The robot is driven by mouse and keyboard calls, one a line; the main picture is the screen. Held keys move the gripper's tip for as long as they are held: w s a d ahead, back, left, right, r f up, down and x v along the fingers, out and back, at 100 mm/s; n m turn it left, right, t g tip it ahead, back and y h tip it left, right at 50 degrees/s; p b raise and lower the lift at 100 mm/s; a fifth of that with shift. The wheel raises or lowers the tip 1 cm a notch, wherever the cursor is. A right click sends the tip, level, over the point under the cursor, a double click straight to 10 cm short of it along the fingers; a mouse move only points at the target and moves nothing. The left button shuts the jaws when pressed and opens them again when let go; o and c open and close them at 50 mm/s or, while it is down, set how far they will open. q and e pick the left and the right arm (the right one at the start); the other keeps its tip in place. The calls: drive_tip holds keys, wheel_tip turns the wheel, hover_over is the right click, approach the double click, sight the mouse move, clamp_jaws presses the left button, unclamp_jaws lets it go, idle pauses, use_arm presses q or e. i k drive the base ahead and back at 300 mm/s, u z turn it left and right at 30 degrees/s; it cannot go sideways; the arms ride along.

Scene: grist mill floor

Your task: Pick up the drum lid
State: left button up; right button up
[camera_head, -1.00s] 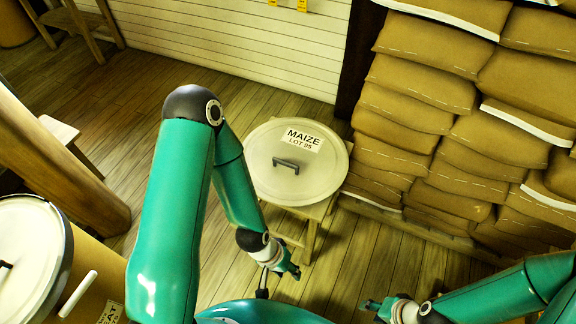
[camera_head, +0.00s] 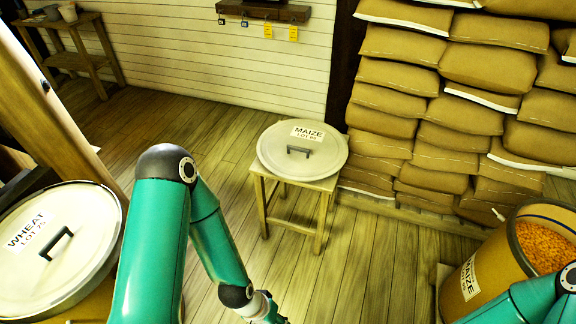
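A round pale drum lid (camera_head: 322,160) lies flat on a small wooden stool (camera_head: 318,186) in the middle of the head view. It has a dark bar handle (camera_head: 299,150) and a label reading MAIZE LOT 95. Another pale lid (camera_head: 75,270), labelled WHEAT, sits on a drum at the left. My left gripper (camera_head: 276,318) is at the bottom edge, nearer to me than the stool and apart from the lid; it is mostly cut off, so its opening is hidden. My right arm shows at the bottom right, but its gripper is out of view.
An open maize drum (camera_head: 468,262) full of orange grain stands at the right. Stacked brown sacks (camera_head: 460,130) fill the back right on a pallet. A slanted wooden post (camera_head: 60,125) stands at the left, and a wooden bench (camera_head: 75,60) behind it. The floor around the stool is clear.

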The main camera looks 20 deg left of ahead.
sight(300, 150)
drive_tip(key=u, duration=0.6)
drive_tip(key=i, duration=1.4)
drive_tip(key=z, duration=0.05)
drive_tip(key=k, duration=0.5)
drive_tip(key=u, duration=0.8)
drive_tip(key=i, duration=0.55)
drive_tip(key=z, duration=0.25)
